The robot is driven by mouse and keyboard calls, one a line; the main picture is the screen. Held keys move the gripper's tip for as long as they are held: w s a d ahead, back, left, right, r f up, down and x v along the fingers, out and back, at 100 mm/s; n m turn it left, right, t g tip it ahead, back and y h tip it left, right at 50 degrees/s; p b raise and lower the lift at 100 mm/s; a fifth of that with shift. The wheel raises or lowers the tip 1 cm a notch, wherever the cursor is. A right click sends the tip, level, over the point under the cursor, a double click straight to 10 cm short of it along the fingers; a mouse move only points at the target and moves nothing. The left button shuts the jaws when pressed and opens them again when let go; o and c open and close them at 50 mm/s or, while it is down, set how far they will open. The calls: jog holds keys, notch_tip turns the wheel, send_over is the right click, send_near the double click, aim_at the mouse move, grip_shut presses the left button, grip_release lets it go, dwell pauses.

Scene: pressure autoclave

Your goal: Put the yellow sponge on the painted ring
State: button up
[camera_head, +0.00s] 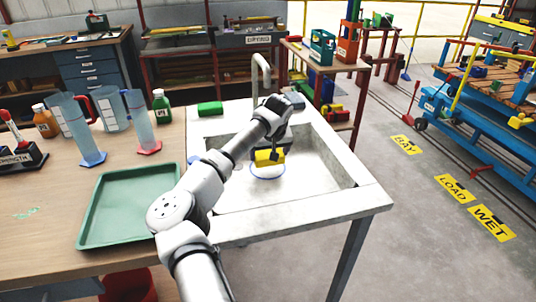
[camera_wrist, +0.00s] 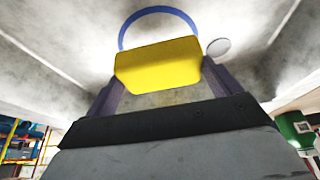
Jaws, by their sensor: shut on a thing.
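The yellow sponge (camera_head: 270,157) is held between the fingers of my gripper (camera_head: 272,150), inside the white sink. In the wrist view the sponge (camera_wrist: 158,63) sits between the two dark fingers (camera_wrist: 160,92), which are shut on it. The painted ring (camera_head: 267,171) is a blue outline on the sink floor. In the head view the sponge covers the ring's far part. In the wrist view the ring (camera_wrist: 126,32) shows beyond the sponge, which hides its near part. I cannot tell the exact height of the sponge above the floor.
The sink (camera_head: 366,198) has raised walls around my gripper. A faucet (camera_head: 262,68) stands at its back. A green tray (camera_head: 88,230), cylinders (camera_head: 89,140) and a green bottle (camera_head: 161,108) are on the bench at left. A round drain (camera_wrist: 218,47) lies beside the ring.

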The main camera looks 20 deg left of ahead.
jog(key=shift+w+a, duration=0.5)
jog(key=shift+w, duration=0.25)
jog(key=shift+f+p, duration=0.8)
jog(key=shift+f, duration=0.95)
jog(key=shift+f, duration=0.15)
jog(key=o, duration=0.7)
